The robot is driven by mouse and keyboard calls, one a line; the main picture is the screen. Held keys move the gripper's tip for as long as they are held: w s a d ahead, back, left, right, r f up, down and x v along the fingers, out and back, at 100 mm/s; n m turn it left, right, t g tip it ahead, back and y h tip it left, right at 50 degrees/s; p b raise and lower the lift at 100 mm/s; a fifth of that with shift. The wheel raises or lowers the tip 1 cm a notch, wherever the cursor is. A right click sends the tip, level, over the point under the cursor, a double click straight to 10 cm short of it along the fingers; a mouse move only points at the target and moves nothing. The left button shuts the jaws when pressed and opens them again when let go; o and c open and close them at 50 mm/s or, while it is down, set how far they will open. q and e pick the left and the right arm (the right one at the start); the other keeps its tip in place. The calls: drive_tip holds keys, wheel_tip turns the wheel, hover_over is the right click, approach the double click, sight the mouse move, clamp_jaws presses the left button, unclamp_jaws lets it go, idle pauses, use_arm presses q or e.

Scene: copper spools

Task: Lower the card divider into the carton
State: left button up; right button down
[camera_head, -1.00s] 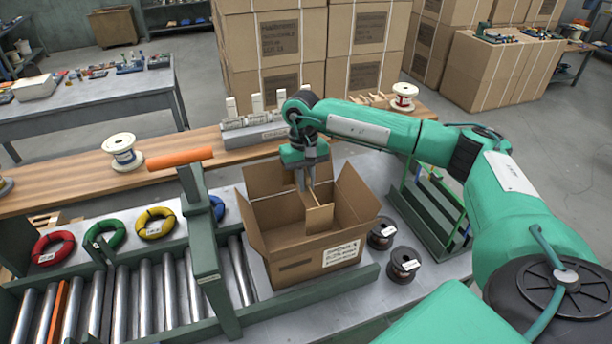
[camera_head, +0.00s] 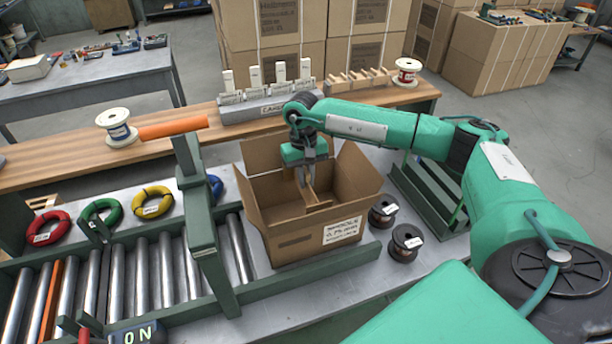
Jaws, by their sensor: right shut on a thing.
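The open carton (camera_head: 293,241) stands on the metal bench with its flaps up and a white label on its front. The card divider (camera_head: 314,200) is a brown card piece, mostly down inside the carton, with its upper part showing. My right gripper (camera_head: 304,184) points down into the carton's mouth and is shut on the divider's top. The carton's front wall hides the divider's lower part, so I cannot tell if it touches the floor. My left gripper is not in view.
Coloured wire coils (camera_head: 100,215) lie left. A wooden shelf with white spools runs behind.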

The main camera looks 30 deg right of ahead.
drive_tip(key=shift+f+b, duration=4.45)
drive_tip(key=shift+f, duration=0.7)
drive_tip(key=c, duration=1.4)
unclamp_jaws()
drive_tip(key=shift+o, duration=0.2)
drive_tip(key=r+b, duration=0.1)
drive_tip(key=r, duration=0.3)
drive_tip(key=w+r+b, duration=0.1)
drive_tip(key=r, duration=0.3)
drive_tip(key=w+r+b, duration=0.1)
drive_tip(key=r, duration=0.3)
drive_tip(key=shift+d+r, duration=0.2)
drive_tip(key=shift+r, duration=0.6)
